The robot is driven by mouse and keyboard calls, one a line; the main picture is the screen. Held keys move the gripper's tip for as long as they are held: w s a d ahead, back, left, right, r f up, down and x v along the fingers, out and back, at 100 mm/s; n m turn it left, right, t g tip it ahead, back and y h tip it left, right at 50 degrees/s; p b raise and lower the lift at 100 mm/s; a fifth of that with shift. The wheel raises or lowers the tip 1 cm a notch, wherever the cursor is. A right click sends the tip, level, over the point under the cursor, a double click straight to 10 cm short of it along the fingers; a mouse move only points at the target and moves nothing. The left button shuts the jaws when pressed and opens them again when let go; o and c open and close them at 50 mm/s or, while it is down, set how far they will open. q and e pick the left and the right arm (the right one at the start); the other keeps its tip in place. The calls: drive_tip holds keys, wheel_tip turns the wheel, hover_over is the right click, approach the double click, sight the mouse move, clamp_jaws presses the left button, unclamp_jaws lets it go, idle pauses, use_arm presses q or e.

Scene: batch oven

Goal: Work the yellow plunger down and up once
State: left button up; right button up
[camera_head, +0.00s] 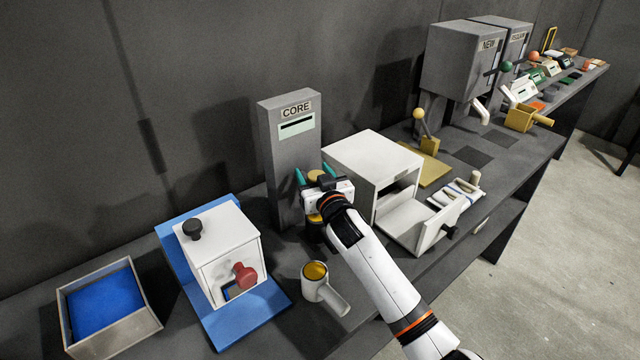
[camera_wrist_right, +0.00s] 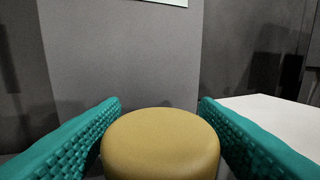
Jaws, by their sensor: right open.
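The yellow plunger's round knob (camera_wrist_right: 160,145) sits between the two green finger pads of my open right gripper in the right wrist view. In the head view the knob (camera_head: 316,176) shows in front of the grey CORE column (camera_head: 290,160), partly hidden by my right gripper (camera_head: 315,177). The pads stand on both sides of the knob, and I cannot tell whether either touches it. The plunger's shaft and lower part are mostly hidden by my right wrist. My left gripper is not in view.
A white cup with a handle (camera_head: 322,290) stands left of my right arm. A white box with a red knob (camera_head: 225,255) on a blue base and a tray with a blue inside (camera_head: 108,305) are further left. A white oven-like box (camera_head: 375,160) with an open front is close right.

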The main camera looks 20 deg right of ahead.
drive_tip(key=s+b, duration=0.1)
drive_tip(key=s, duration=1)
drive_tip(key=shift+s+d+b, duration=0.2)
drive_tip(key=shift+s+b, duration=0.2)
